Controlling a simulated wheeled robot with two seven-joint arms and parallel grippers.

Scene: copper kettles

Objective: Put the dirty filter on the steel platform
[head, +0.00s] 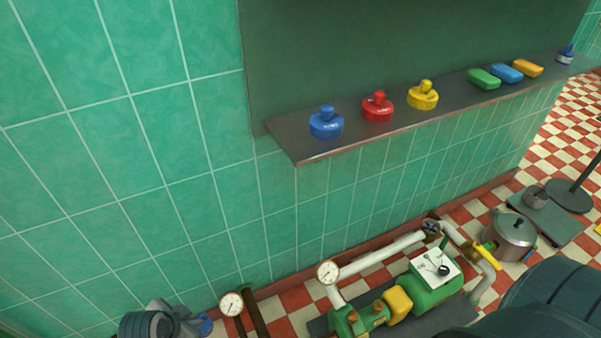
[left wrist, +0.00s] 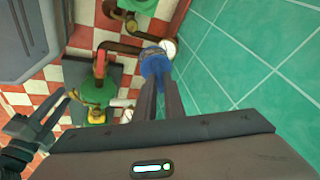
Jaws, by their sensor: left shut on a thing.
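My left gripper (head: 188,322) is low at the bottom left of the head view, near the green tiled wall. It is shut on a blue round filter (left wrist: 155,62), whose top looks greyish in the left wrist view. The filter's blue edge (head: 205,323) shows beside the fingers in the head view. A flat grey platform (head: 562,232) lies on the floor at the far right, with a small grey round piece (head: 535,195) on it. My right gripper (left wrist: 58,112) shows at the left of the wrist view, its fingers apart and empty.
A green pump (head: 432,290) with white pipes and gauges stands on the checked floor. A steel pot (head: 511,235) stands between it and the platform. A wall shelf (head: 300,140) holds blue, red and yellow knobbed pieces and several small blocks. My dark body fills the bottom right.

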